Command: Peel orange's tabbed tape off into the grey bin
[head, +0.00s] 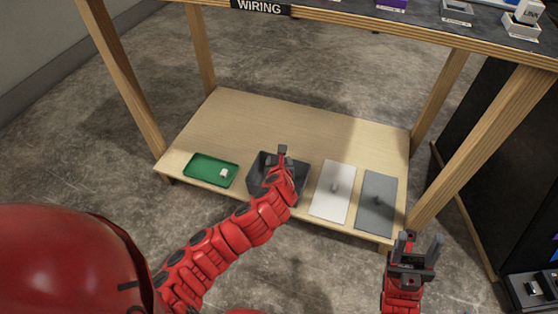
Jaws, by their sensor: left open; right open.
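A dark grey bin (304,172) stands on the lower wooden shelf, partly covered by my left arm. My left gripper (283,151) is over the bin, seen from behind, and nothing shows held in it. Its height above the bin is hard to judge. My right gripper (419,246) is open and empty, in front of the shelf's right corner with its fingers pointing up. I see no orange unit or tabbed tape in this view. Whether anything lies inside the bin is hidden by my gripper and hand.
On the lower shelf (250,118), a green tray (203,172) holding a small white piece (223,173) is left of the bin. A white plate (329,203) and a grey plate (375,216) are right. The upper tabletop (400,24) carries several small units. Wooden legs flank the shelf.

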